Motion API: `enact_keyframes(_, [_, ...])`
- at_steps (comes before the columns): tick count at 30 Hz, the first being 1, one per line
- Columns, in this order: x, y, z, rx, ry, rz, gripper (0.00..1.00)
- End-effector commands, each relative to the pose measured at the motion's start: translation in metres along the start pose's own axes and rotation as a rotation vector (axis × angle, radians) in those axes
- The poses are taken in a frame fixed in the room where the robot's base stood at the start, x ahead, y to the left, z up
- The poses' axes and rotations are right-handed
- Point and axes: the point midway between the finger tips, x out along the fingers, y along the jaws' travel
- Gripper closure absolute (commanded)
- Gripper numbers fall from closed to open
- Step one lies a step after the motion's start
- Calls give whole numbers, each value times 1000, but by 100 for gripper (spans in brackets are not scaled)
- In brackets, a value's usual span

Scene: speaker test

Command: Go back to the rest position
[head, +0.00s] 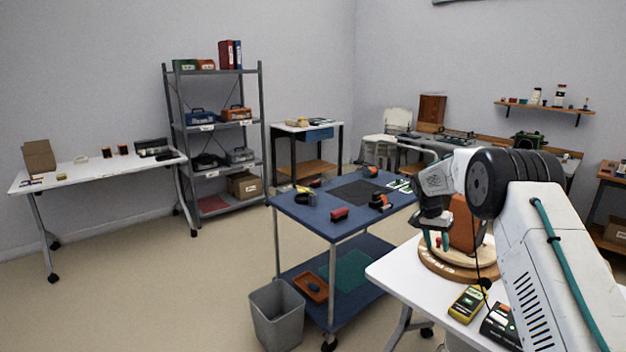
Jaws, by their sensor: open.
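My gripper (437,241) is open at the end of my arm, in the right part of the head view. It hangs low over the left side of a round wooden turntable (440,272) on the white table (395,270). An orange-brown box-shaped speaker (463,226) stands on the turntable, just right of my gripper. Part of the speaker is hidden behind my arm. I cannot tell whether a finger touches the speaker or the turntable.
A yellow meter (467,303) and a dark device (500,325) lie at the white table's front. A blue cart (300,211) with tools stands left of it, a grey bin (277,316) below. A shelf rack (262,130) stands behind. Open floor lies at left.

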Motion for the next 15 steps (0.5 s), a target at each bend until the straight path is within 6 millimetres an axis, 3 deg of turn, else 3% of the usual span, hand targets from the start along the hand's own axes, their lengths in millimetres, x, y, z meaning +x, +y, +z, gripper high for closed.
enact_keyframes(8, [-71, 63, 78, -263, -95, -18, 58])
enact_keyframes(15, [-135, 134, 165, -470, -148, -66, 58])
